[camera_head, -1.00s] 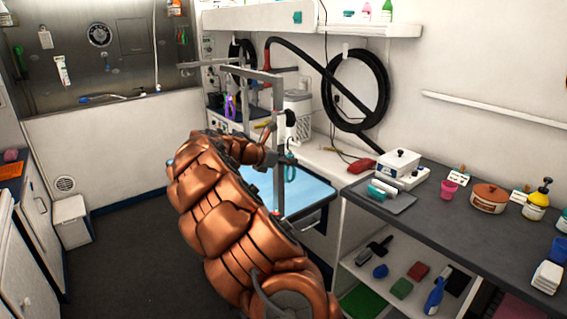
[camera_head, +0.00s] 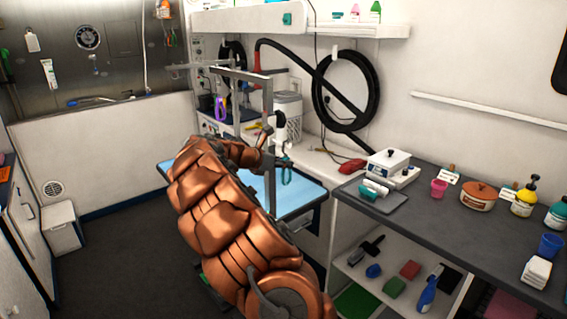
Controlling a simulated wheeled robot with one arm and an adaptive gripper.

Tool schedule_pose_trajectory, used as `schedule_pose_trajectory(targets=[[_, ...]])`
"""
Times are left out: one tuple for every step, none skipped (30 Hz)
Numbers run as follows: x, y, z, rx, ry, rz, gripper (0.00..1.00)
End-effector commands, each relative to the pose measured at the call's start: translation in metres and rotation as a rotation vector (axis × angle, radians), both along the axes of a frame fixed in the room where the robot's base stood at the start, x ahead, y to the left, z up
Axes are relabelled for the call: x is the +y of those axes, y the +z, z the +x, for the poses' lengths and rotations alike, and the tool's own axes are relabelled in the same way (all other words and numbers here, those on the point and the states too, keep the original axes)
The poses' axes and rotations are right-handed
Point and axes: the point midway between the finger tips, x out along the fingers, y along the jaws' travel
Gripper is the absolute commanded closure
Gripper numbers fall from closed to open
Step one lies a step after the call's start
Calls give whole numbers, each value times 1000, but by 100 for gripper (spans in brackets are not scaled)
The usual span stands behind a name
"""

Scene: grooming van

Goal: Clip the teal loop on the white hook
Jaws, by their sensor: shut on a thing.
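The teal loop (camera_head: 287,175) hangs below my gripper (camera_head: 281,161), over the blue-topped grooming table (camera_head: 308,194). My gripper is small and dark at this distance, and it is shut on the loop. It is close to the upright of the grey metal frame (camera_head: 268,110) that rises over the table. A small white and black part (camera_head: 280,121) shows just above my gripper; I cannot tell whether it is the white hook. My copper-coloured arm hides much of the table's near side.
A counter (camera_head: 412,213) at right holds a white box (camera_head: 393,162), a pink cup (camera_head: 438,188) and bottles. A black hose (camera_head: 374,90) hangs coiled on the back wall. A white bin (camera_head: 62,228) stands at left. The dark floor (camera_head: 120,255) there is clear.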

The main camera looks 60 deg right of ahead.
Motion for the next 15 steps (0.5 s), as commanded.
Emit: schedule_pose_trajectory(targets=[[0,-1,-1,1,-2,1,100],[0,-1,-1,1,-2,1,100],[0,-1,-1,1,-2,1,100],[0,-1,-1,1,-2,1,76],[0,-1,-1,0,-1,1,73],[0,-1,-1,0,-1,1,69],[0,-1,0,0,-1,1,66],[0,-1,0,0,-1,1,62],[0,-1,0,0,-1,1,58],[0,0,0,0,-1,1,55],[0,0,0,0,-1,1,52],[0,0,0,0,-1,0,50],[0,0,0,0,-1,0,50],[0,0,0,0,-1,0,50],[0,0,0,0,0,0,50]])
